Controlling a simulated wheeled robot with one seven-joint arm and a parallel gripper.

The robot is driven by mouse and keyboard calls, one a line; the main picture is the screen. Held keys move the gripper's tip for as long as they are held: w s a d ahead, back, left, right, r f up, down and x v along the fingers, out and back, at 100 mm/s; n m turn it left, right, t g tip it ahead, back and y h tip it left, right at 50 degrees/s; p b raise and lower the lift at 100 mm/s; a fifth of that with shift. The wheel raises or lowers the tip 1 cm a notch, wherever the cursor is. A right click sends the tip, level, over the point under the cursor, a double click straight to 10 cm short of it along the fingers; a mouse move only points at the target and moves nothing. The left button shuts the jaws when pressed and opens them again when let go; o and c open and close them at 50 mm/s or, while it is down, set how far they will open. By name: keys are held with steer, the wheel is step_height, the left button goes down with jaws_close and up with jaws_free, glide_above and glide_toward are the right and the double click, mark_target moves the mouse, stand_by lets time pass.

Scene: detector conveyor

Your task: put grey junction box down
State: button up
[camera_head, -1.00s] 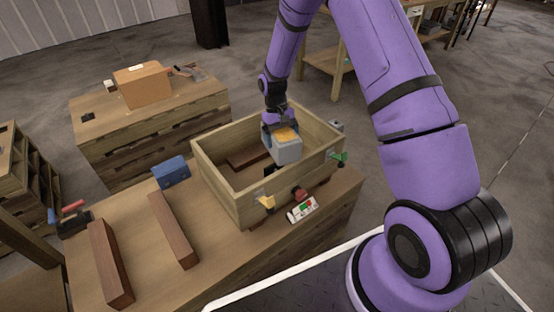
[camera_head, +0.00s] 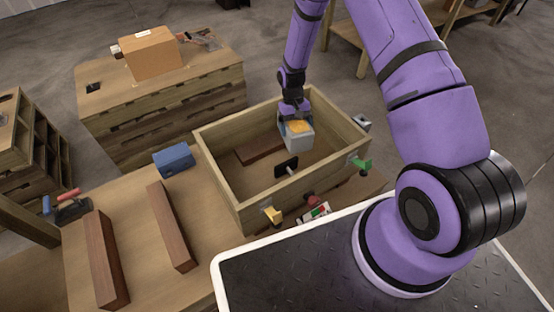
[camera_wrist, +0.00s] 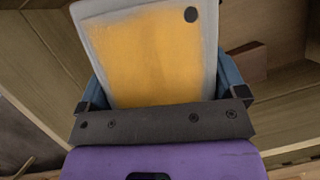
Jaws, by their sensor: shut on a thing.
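The grey junction box (camera_head: 299,137) has an orange-yellow panel on its top face. My gripper (camera_head: 296,118) is shut on it from above. The box is over the inside of the open wooden crate (camera_head: 215,182), towards its back right part. I cannot tell whether its underside touches the crate floor. In the wrist view the junction box (camera_wrist: 155,50) fills the middle, between the blue fingers of my gripper (camera_wrist: 160,85), with its yellow face and a dark round spot showing.
A brown block (camera_head: 262,150) and a black-plated part (camera_head: 286,167) are inside the crate. A yellow clamp (camera_head: 272,215), red knob (camera_head: 310,198) and green clamp (camera_head: 360,164) sit along its near side. A blue box (camera_head: 174,160) and two brown bars (camera_head: 172,226) lie left on the table.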

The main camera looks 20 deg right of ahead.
mark_target(288, 132)
steer(key=a+m, duration=0.1)
steer(key=a+f+m+y, duration=0.1)
steer(key=m, duration=0.1)
steer(key=shift+s+a+f, duration=0.1)
steer(key=shift+s+f, duration=0.05)
steer(key=shift+f, duration=0.15)
steer(key=shift+a+r+m+t+y, duration=0.1)
steer(key=shift+a+m+t+y, duration=0.25)
steer(key=shift+m, duration=0.35)
steer(key=w+a+r+m+t+y, duration=0.2)
steer(key=a+r+m+t, duration=0.15)
steer(key=m, duration=0.75)
step_height(288, 132, down, 10)
steer(key=shift+s+a+r+g, duration=0.15)
steer(key=shift+s+g, duration=0.05)
steer(key=shift+g, duration=0.1)
steer(key=shift+f+y, duration=0.25)
steer(key=shift+f, duration=0.35)
steer(key=o, duration=1.4)
